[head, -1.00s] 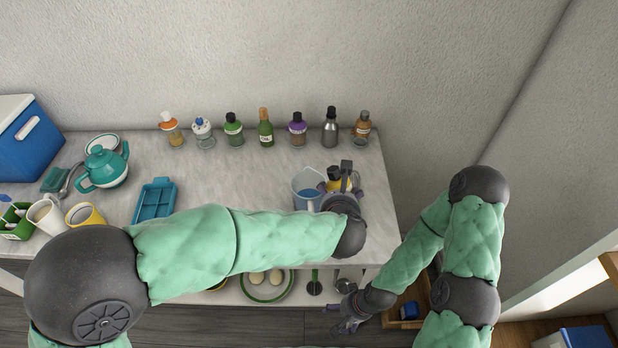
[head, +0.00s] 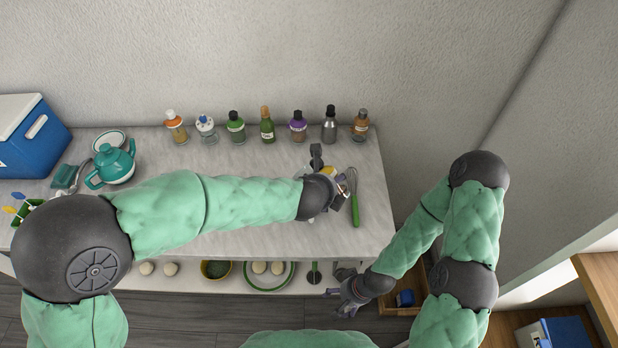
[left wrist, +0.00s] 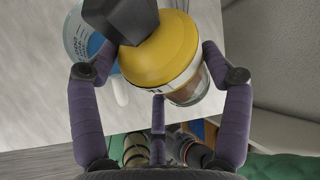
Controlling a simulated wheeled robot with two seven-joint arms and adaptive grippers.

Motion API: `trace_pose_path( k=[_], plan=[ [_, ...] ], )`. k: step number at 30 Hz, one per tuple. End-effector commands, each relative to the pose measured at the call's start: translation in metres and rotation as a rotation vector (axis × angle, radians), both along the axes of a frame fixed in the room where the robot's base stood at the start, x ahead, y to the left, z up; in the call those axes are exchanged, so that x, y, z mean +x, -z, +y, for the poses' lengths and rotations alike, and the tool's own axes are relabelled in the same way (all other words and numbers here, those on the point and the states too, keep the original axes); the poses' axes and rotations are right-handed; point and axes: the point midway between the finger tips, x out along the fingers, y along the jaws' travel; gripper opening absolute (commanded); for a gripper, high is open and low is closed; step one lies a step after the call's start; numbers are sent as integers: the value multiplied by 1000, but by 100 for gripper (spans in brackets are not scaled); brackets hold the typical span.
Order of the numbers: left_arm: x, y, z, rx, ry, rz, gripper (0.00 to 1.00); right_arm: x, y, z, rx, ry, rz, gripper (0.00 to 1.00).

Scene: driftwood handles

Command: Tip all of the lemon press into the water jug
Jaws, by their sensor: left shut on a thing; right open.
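The lemon press has a yellow top, a dark knob and a clear lower cup. In the left wrist view the lemon press (left wrist: 165,55) is between the fingers of my left gripper (left wrist: 160,75), which is shut on it. It looks tilted there, with brownish contents in the cup. In the head view only a yellow bit of it shows by my left gripper (head: 338,182). The water jug (left wrist: 92,50), with blue water and printed marks, is just left of the press in the left wrist view. My right gripper (head: 340,294) is open and empty, low before the table.
A whisk (head: 355,210) with a green handle lies right of my left gripper. Several bottles (head: 267,127) line the table's back edge. A teal teapot (head: 114,163) and a blue cooler (head: 32,140) stand left. A lower shelf holds a plate (head: 268,287).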

Motion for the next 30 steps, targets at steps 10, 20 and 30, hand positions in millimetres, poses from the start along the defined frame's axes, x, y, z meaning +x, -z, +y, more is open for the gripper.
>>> trace_pose_path(
  k=[10, 20, 30],
  plan=[
    [3, -6, 3, -70, -3, 52, 40, 0, -18, 0, 0, 0, 0, 82],
    [4, -9, 5, -136, -2, 102, 40, 0, -33, 0, 0, 0, 0, 82],
    [6, -11, 7, -204, -2, 155, 40, 0, -49, 0, 0, 0, 0, 82]
  ],
)
